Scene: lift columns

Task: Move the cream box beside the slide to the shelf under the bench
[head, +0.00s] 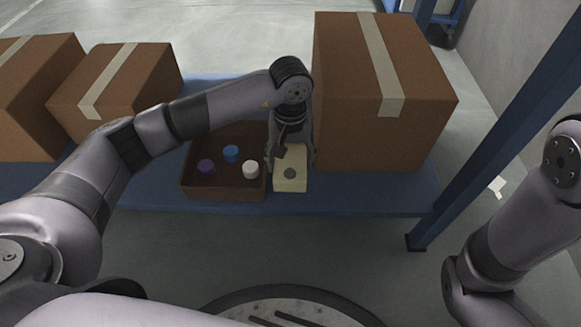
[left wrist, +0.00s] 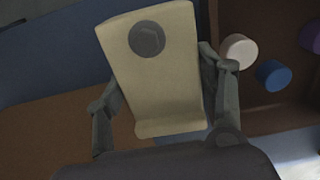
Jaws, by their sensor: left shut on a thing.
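The cream box (head: 290,184) with a dark grey round spot on top is between the fingers of my left gripper (head: 289,160). The gripper points down and is shut on it. In the left wrist view the cream box (left wrist: 165,95) fills the space between both fingers (left wrist: 165,90). The box is over the front part of the blue shelf (head: 370,198), between a brown tray and a large carton. I cannot tell whether it rests on the shelf or is slightly above it. My right arm shows at the right, but its gripper is out of view. I cannot make out a slide.
The brown tray (head: 222,193) holds a purple piece (head: 206,166), a blue piece (head: 231,153) and a white piece (head: 250,169). The large carton (head: 350,100) stands close on the right. Two cartons (head: 120,80) (head: 35,90) stand at the left. A blue post (head: 490,150) rises at the right.

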